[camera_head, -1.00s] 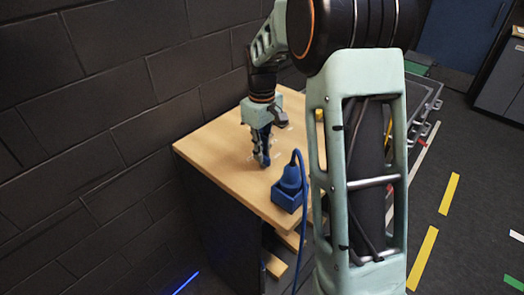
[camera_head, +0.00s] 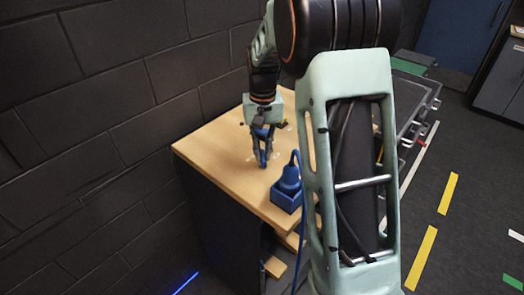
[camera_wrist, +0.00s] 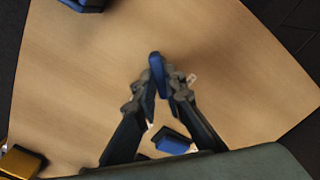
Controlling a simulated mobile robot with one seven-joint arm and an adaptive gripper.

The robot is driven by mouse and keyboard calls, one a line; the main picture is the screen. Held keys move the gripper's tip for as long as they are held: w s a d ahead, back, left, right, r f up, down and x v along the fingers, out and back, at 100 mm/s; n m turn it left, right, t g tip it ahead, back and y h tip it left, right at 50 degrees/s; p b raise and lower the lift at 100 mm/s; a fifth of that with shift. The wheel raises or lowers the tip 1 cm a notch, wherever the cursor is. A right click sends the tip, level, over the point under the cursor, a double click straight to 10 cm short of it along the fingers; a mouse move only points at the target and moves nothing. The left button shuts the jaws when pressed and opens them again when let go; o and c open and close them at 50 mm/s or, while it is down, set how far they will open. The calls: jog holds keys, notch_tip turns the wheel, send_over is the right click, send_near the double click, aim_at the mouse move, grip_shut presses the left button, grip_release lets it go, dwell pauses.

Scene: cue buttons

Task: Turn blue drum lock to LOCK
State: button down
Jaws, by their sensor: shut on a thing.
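My gripper (camera_head: 262,160) points down over the wooden tabletop. In the wrist view its two fingers (camera_wrist: 162,88) close together on a narrow blue piece (camera_wrist: 155,70), which looks like the handle of the blue drum lock. A second blue part (camera_wrist: 172,142) shows between the fingers near my palm; I cannot tell whether it belongs to the same lock. Small pale marks lie on the table beside the fingers, too small to read. The lock's pointer and its LOCK mark cannot be made out.
A blue socket box (camera_head: 286,194) with a plug and hanging cable stands at the table's front right; it also shows in the wrist view (camera_wrist: 82,4). A yellow-gold block (camera_wrist: 22,162) sits at lower left there. The wooden table (camera_head: 215,150) is mostly bare, near a dark brick wall.

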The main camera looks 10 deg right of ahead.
jog(key=m, duration=0.5)
jog(key=shift+d+m, duration=0.2)
jog(key=shift+m, duration=0.1)
jog(key=shift+s+m+p, duration=0.1)
jog(key=shift+m+p, duration=0.4)
jog(key=shift+m, duration=1.6)
jog(key=shift+d, duration=0.1)
jog(key=c, duration=2)
grip_release()
jog(key=shift+r, duration=0.1)
notch_tip(320, 180, up, 12)
jog(key=shift+f, duration=0.1)
